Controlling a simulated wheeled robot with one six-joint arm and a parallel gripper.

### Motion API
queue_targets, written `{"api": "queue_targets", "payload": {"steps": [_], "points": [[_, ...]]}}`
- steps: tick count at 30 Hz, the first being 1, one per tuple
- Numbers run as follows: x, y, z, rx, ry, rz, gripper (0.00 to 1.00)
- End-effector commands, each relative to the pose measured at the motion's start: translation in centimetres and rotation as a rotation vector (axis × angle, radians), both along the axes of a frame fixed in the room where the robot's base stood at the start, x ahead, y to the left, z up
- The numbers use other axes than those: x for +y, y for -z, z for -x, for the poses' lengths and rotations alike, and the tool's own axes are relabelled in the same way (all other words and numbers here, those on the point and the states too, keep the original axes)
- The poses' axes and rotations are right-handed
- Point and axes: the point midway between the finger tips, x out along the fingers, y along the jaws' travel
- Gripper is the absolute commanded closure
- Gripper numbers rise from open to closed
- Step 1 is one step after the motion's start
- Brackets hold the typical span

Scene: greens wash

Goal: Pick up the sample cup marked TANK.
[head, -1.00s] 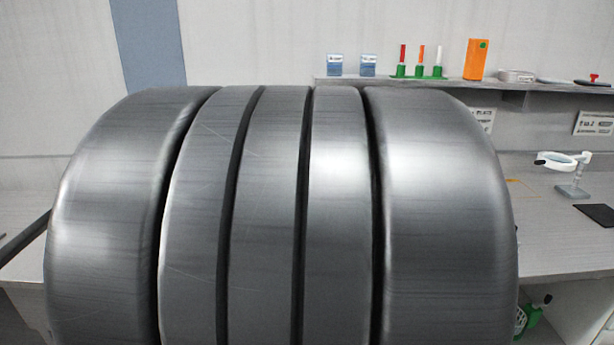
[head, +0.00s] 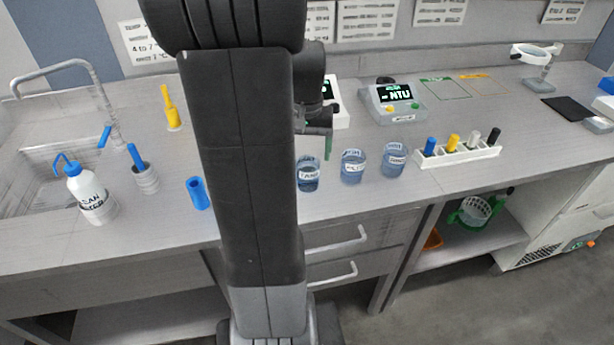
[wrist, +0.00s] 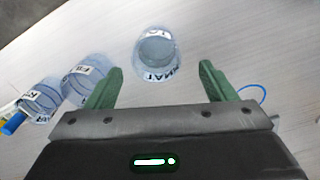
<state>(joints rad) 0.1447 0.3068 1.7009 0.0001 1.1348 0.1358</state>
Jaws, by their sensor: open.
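The sample cup marked TANK (head: 308,175) is a clear cup with a white label and bluish contents, standing on the bench at the left end of a row of three cups. In the wrist view the TANK cup (wrist: 156,50) lies just beyond and between my two green fingertips. My gripper (wrist: 160,70) is open and empty, its fingers apart and not around the cup. In the head view my gripper (head: 328,147) hangs above and slightly right of the TANK cup, partly hidden by my arm.
Two similar labelled cups, a middle one (head: 353,167) and a right one (head: 395,160), stand close by. A white rack (head: 458,155) with coloured vials is further right. The NTU meter (head: 393,103) stands behind. A wash bottle (head: 85,187) and blue cylinder (head: 198,193) are left.

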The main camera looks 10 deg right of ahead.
Motion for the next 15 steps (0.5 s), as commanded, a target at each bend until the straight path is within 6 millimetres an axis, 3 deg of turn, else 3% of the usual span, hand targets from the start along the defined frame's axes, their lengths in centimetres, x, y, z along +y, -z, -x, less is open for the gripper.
{"api": "queue_targets", "payload": {"steps": [7,15], "points": [[-0.1,1.9,0.1,0.002,0.000,-0.001,0.23],[-0.4,5.7,0.3,0.002,0.000,-0.001,0.23]]}}
